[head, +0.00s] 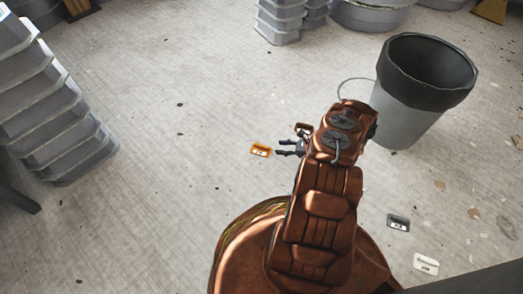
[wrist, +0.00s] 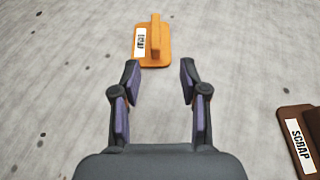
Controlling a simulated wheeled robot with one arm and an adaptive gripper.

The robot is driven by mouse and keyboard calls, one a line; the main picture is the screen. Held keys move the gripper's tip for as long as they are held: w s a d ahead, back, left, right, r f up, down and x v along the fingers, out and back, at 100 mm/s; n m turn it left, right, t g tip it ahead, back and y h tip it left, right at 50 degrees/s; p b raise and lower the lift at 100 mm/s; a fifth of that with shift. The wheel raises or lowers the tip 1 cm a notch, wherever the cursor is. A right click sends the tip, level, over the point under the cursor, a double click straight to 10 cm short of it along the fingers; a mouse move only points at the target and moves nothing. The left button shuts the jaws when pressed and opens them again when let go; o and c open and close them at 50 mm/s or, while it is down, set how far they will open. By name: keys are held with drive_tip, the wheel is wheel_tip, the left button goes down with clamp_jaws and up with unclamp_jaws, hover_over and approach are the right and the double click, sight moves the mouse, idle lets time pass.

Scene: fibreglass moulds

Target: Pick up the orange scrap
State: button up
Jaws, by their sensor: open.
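The orange scrap (head: 260,151) is a small flat piece with a white label, lying on the floor left of my gripper in the head view. In the wrist view the orange scrap (wrist: 153,42) lies just beyond my fingertips, with an upright ridge on top and the label on its left side. My gripper (head: 278,147) is open and empty. In the wrist view its two fingers (wrist: 160,72) stand apart, with bare floor between them, and the scrap is ahead of the gap. I cannot tell the fingertips' exact height above the floor.
A brown scrap (wrist: 299,138) labelled SCRAP lies at right in the wrist view. A grey bucket (head: 405,110) with a dark rim stands right of my arm. Dark grey (head: 398,223) and white (head: 426,263) pieces lie lower right. Stacked grey moulds (head: 50,115) stand left. The floor left of the scrap is mostly clear.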

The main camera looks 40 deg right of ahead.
sight(267, 147)
drive_tip(key=shift+b+x, duration=0.45)
drive_tip(key=shift+x, duration=0.65)
drive_tip(key=shift+a+b+x, duration=0.25)
drive_tip(key=shift+b+x, duration=1.45)
drive_tip(key=shift+x, duration=1.05)
drive_tip(key=shift+s+r, duration=0.1)
drive_tip(key=shift+r, duration=0.1)
clamp_jaws()
